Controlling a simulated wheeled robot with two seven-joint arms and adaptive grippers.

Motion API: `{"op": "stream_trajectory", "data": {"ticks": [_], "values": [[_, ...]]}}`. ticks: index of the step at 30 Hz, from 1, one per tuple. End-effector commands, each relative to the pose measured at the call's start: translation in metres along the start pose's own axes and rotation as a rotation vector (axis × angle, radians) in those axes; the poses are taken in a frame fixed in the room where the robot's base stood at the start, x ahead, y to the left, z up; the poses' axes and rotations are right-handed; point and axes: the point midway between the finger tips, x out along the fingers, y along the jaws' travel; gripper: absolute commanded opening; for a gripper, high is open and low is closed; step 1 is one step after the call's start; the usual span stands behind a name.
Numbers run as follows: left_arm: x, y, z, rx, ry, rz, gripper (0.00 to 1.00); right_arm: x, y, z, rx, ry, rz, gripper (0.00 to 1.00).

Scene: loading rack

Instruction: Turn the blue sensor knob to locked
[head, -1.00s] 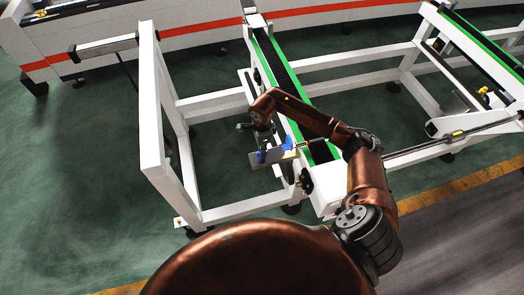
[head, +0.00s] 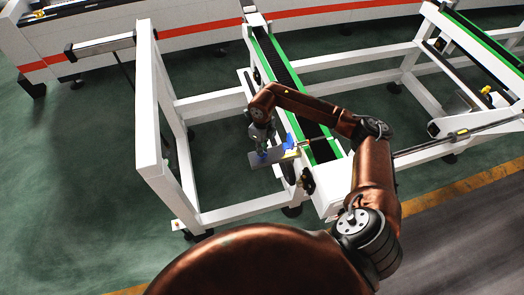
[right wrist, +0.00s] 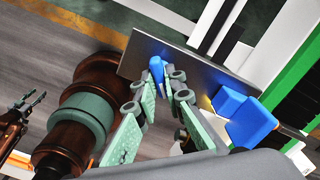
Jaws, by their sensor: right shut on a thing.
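The blue sensor knob (right wrist: 157,68) stands on a grey metal plate (right wrist: 195,62) in the right wrist view. My right gripper (right wrist: 168,88) is shut on it, with a pale green finger on each side. In the head view the right gripper (head: 262,138) is above the plate (head: 266,159) beside the conveyor, and largely covers the knob. A larger blue sensor block (right wrist: 245,118) sits right of the fingers in the wrist view. My left gripper (right wrist: 34,101) is small at the left edge of the wrist view, its fingers apart, away from the knob.
The green-edged conveyor (head: 262,40) runs just right of the plate. A white frame (head: 149,110) stands to the left, with open green floor (head: 60,160) beyond it. Another conveyor rack (head: 465,125) is at the right.

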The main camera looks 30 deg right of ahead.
Motion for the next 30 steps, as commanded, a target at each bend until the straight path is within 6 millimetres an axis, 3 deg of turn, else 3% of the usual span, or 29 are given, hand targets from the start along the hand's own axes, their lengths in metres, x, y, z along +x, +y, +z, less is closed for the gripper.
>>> {"op": "stream_trajectory", "data": {"ticks": [18, 30], "values": [[0.013, 0.000, 0.003, 0.000, -0.002, 0.000, 0.40, -0.001, -0.001, 0.000, 0.535, -0.002, -0.001, 0.00], [0.015, 0.000, 0.003, 0.000, -0.003, 0.000, 0.40, -0.001, -0.001, 0.001, 0.695, -0.003, -0.001, 0.00]]}}
